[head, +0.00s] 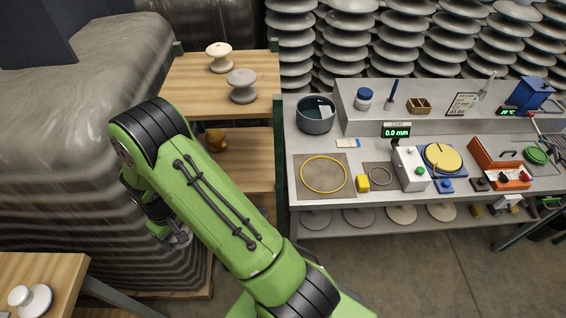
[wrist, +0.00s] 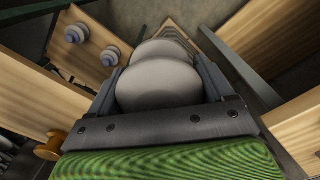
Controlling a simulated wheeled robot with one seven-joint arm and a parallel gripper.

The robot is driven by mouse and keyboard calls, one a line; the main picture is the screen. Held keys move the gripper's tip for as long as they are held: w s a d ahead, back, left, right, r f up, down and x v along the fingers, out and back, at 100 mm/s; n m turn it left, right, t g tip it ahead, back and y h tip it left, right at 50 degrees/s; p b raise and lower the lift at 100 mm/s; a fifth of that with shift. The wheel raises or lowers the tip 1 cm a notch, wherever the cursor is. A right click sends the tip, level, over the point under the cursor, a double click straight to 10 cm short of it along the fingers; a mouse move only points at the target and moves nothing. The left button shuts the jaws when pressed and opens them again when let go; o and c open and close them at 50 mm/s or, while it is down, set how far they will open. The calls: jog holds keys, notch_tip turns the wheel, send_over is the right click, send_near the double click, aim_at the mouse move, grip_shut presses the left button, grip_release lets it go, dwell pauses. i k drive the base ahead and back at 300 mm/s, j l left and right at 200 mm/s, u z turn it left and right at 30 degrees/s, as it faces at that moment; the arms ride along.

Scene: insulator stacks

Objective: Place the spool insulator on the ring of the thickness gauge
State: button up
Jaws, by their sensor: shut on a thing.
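My gripper (wrist: 160,100) is shut on a pale grey spool insulator (wrist: 155,85), which fills the space between the two fingers in the wrist view. In the head view my gripper (head: 174,236) hangs at the left, beside the grey wrapped stack and well away from the bench; the held insulator is not clear there. On the bench, a small readout (head: 397,130) shows COAT 0.0 mm, behind a white instrument (head: 410,165).
A wooden rack (head: 180,93) holds a cream insulator (head: 219,57) and a grey insulator (head: 242,85). A dark pot (head: 316,117) stands on the bench behind the yellow ring. A wooden table (head: 60,268) with a white insulator (head: 30,298) is at lower left.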

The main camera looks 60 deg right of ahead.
aim_at(380, 176)
jog(key=k+l, duration=0.2)
jog(key=l, duration=0.2)
jog(key=k+l, duration=0.15)
jog(key=l, duration=0.2)
jog(key=k+l+z, duration=0.1)
jog(key=l, duration=0.3)
jog(key=k+l, duration=0.25)
jog(key=l, duration=0.15)
